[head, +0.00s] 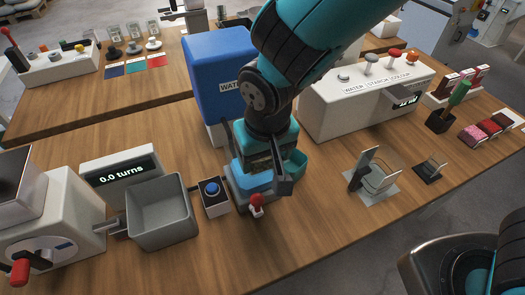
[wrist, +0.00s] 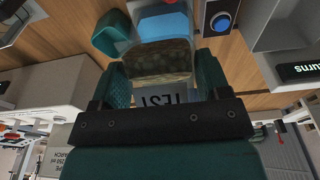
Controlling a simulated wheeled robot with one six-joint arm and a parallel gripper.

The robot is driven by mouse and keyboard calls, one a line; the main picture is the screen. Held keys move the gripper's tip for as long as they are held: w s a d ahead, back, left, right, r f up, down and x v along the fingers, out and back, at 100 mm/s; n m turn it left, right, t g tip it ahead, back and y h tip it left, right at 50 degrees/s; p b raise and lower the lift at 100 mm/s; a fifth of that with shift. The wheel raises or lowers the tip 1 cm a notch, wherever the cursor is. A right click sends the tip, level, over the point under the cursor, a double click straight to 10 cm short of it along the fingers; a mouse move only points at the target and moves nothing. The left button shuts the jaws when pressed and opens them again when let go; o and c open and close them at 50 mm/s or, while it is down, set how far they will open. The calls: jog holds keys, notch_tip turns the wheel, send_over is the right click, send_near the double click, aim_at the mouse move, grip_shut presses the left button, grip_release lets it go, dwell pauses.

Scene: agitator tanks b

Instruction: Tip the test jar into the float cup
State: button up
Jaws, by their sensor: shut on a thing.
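My gripper (wrist: 163,78) is shut on the test jar (wrist: 158,62), whose label reads TEST and which holds brownish contents. In the head view my gripper (head: 266,165) is in front of the blue water tank, and the jar is mostly hidden by it. A teal open cup (head: 297,162) stands close to the right of the gripper; it also shows in the wrist view (wrist: 112,36), apart from the jar. I cannot tell for sure that it is the float cup.
A grey open bin (head: 160,225), a blue button box (head: 211,192) and a display (head: 121,176) reading 0.0 turns stand to the left. The blue water tank (head: 208,70) is behind. Clear holders (head: 376,178) stand to the right.

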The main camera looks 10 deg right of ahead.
jog(key=shift+w+g+h+p, duration=0.25)
jog(key=shift+g+p, duration=0.95)
jog(key=shift+p, duration=0.75)
jog(key=shift+w+a+f+g+h+p, duration=0.15)
jog(key=shift+w+g+h+p, duration=0.1)
jog(key=shift+g+p, duration=0.5)
jog(key=shift+w+a+f+g+h+p, duration=0.1)
jog(key=shift+w+f+g+h+p, duration=0.1)
jog(key=shift+g+p, duration=0.55)
dwell(0.5)
jog(key=shift+w+g+p, duration=0.15)
jog(key=shift+g+p, duration=0.25)
jog(key=shift+p, duration=0.4)
jog(key=shift+w+r, duration=0.1)
jog(key=shift+w+a+r+g+h+p, duration=0.1)
jog(key=shift+w+r+g+h+p, duration=0.15)
jog(key=shift+g+p, duration=0.35)
jog(key=shift+p, duration=0.35)
